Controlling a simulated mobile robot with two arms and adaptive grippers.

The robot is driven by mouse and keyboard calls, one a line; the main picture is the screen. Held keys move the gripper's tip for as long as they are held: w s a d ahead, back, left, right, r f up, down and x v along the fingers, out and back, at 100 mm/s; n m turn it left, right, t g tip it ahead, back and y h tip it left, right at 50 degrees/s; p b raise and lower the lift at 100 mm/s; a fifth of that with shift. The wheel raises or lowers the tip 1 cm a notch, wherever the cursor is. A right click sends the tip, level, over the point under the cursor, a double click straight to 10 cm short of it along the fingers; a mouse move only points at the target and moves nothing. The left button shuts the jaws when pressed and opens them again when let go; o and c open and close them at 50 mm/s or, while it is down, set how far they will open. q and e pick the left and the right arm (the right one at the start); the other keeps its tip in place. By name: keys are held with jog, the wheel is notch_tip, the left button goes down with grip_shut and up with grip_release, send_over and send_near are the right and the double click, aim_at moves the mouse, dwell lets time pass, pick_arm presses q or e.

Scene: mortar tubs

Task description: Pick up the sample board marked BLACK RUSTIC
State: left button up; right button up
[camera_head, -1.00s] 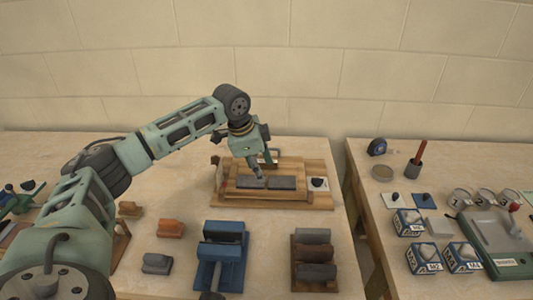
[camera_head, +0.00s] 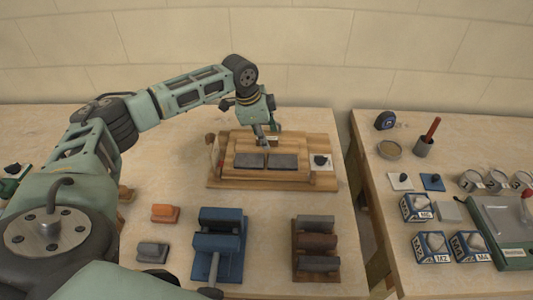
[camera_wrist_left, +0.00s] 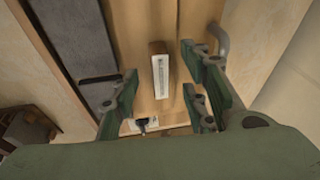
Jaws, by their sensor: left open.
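A wooden board assembly (camera_head: 222,181) stands at the back of the left table. A left dark grey slab (camera_head: 249,160) and a right dark grey slab (camera_head: 283,161) lie on it. My left gripper (camera_head: 268,138) is open at their back edge, pointing down. In the left wrist view my left gripper (camera_wrist_left: 160,98) has its fingers spread on either side of a small wooden block with a white label (camera_wrist_left: 160,78), apart from it. The label's print is too small to read, so I cannot tell which piece is marked BLACK RUSTIC. A dark slab (camera_wrist_left: 75,40) lies left of the fingers.
A blue rack (camera_head: 230,243), a brown rack (camera_head: 316,250), an orange block (camera_head: 165,213) and a grey block (camera_head: 152,252) stand in front. A gap separates the right table (camera_head: 440,160), which holds a pot (camera_head: 423,146), tins and blue boxes.

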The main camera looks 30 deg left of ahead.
pick_arm(q)
jog(key=shift+w+f, duration=0.1)
jog(key=shift+f, duration=0.25)
grip_shut()
jog(key=shift+r, duration=0.1)
